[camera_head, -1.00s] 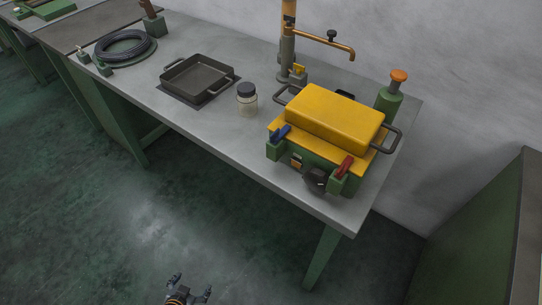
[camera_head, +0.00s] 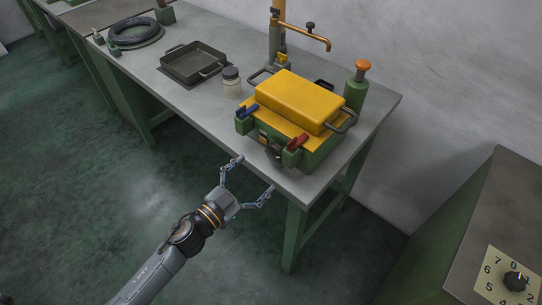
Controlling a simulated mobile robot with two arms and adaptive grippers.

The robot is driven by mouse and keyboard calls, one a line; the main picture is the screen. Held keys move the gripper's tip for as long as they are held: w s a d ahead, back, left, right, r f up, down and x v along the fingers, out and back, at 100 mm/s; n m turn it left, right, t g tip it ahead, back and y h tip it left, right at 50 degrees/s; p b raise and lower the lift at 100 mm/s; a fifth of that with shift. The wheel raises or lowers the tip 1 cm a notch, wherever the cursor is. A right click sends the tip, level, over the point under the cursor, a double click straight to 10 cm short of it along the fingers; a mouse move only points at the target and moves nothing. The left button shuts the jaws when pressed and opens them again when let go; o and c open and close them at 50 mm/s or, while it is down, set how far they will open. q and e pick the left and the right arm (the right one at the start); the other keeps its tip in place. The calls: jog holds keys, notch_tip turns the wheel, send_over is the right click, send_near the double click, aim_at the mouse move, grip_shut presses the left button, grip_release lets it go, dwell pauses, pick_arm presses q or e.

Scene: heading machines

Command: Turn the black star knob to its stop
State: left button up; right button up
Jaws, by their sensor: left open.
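A dark round knob (camera_head: 273,151) sits low on the front of the green box with the yellow lid (camera_head: 300,101), between a blue handle and a red handle. Its lobes are too small to make out. Another black knob (camera_head: 515,281) is on a pale numbered dial plate at the lower right. My left gripper (camera_head: 254,175) is open and empty, its fingers spread near the bench's front edge, below and left of the box's knob in the picture. My right gripper is not in view.
The green cabinet (camera_head: 470,215) stands at the right. The floor in front is clear.

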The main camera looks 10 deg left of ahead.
aim_at(274, 158)
pick_arm(q)
jog(key=x, duration=0.6)
jog(key=shift+w+d+p, duration=0.25)
jog(key=shift+d+p, duration=0.05)
jog(key=shift+d, duration=0.05)
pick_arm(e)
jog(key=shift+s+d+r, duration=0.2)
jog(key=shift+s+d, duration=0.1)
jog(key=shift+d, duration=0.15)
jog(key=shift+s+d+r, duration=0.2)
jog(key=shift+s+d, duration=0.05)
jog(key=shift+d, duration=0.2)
pick_arm(q)
jog(key=c, duration=1)
jog(key=shift+c, duration=0.8)
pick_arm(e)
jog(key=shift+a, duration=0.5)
